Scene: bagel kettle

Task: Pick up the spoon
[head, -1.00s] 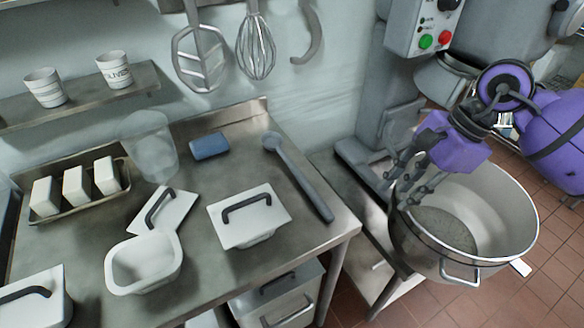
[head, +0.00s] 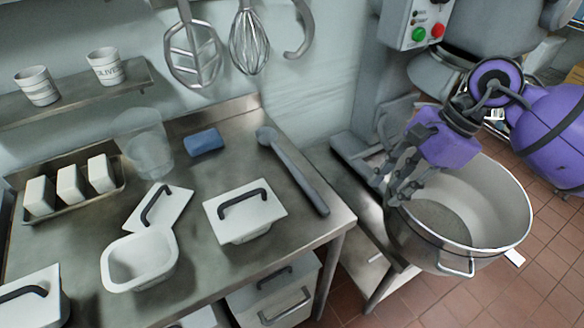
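The grey-blue long-handled spoon (head: 293,171) lies on the right part of the steel table, its bowl end toward the wall and its handle toward the table's front right corner. My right gripper (head: 392,190) is to the right of the spoon, past the table's edge, over the left rim of the large steel bowl. Its dark fingers point down and left and look spread apart, with nothing between them. It does not touch the spoon. My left gripper is not in view.
A lidded white container (head: 245,222) stands left of the spoon handle, and a blue block (head: 204,142) lies behind it. The large steel bowl (head: 487,237) stands by the mixer. A whisk (head: 249,42) and other tools hang on the wall. The table (head: 205,264) has bare patches.

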